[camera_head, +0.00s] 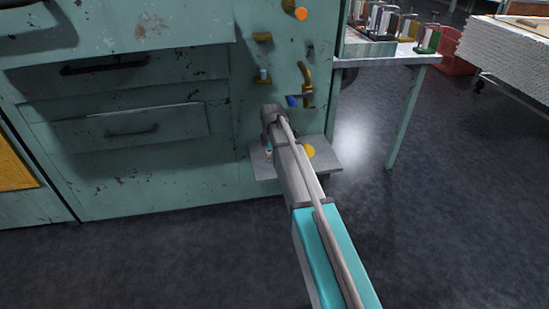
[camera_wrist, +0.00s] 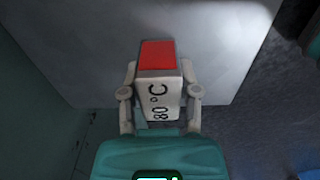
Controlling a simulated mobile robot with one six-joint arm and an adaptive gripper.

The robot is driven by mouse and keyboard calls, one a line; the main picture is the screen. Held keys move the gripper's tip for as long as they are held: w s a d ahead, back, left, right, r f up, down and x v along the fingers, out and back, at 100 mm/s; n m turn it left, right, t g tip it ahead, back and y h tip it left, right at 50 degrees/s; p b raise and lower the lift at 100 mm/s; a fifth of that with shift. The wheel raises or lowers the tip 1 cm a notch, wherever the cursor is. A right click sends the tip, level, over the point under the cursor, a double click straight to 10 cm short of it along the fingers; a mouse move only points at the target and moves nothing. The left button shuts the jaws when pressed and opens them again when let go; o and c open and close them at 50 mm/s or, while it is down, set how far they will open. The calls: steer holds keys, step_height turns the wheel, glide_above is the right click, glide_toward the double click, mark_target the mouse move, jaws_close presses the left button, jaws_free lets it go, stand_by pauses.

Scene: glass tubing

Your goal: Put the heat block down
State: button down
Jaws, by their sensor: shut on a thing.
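The heat block (camera_wrist: 157,88) shows in the wrist view as a pale block with a red top and the marking "80 °C". My gripper (camera_wrist: 160,82) is shut on it, one finger on each side. A light grey plate (camera_wrist: 85,55) fills the background beyond the block; I cannot tell whether the block touches it. In the head view, my arm reaches down over a small grey shelf (camera_head: 325,163) on the front of the green cabinet. My own arm hides the block and the fingers there.
The green cabinet (camera_head: 150,150) with drawers stands behind and left of the shelf. Several knobs and hooks, including an orange knob (camera_head: 301,13), stick out above the shelf. A side table (camera_head: 385,60) with racks stands at the right. Dark floor (camera_head: 450,200) is clear at the right.

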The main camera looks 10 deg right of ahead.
steer(key=shift+f, duration=0.15)
steer(key=shift+c, duration=1.7)
jaws_free()
steer(key=shift+r, duration=0.2)
step_height(320, 180, up, 12)
steer(key=p, duration=1.2)
